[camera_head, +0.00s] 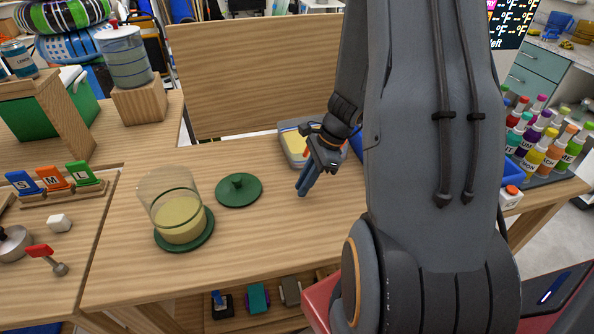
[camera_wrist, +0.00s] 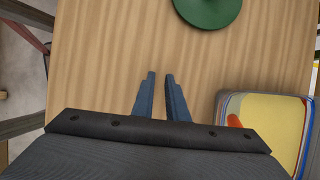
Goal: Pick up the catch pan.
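No object is plainly marked as the catch pan. A clear, shallow container (camera_head: 292,155) with yellow in it stands at the back of the table, partly hidden behind my gripper. It also shows at the lower right in the wrist view (camera_wrist: 225,103), with an orange part by its near side. My gripper (camera_head: 302,191) is in front of this container, pointing down above bare wood. In the wrist view my gripper (camera_wrist: 160,75) has two blue fingers with a narrow gap between them and nothing in the gap. The container is to the right of the fingers there.
A green knobbed lid (camera_head: 239,193) lies left of my gripper. A clear cup (camera_head: 168,190) of yellow liquid stands on a green coaster (camera_head: 205,238). An upright wooden panel (camera_head: 265,75) stands behind the table. Several bottles (camera_head: 530,158) stand at right. Bare wood surrounds the lid.

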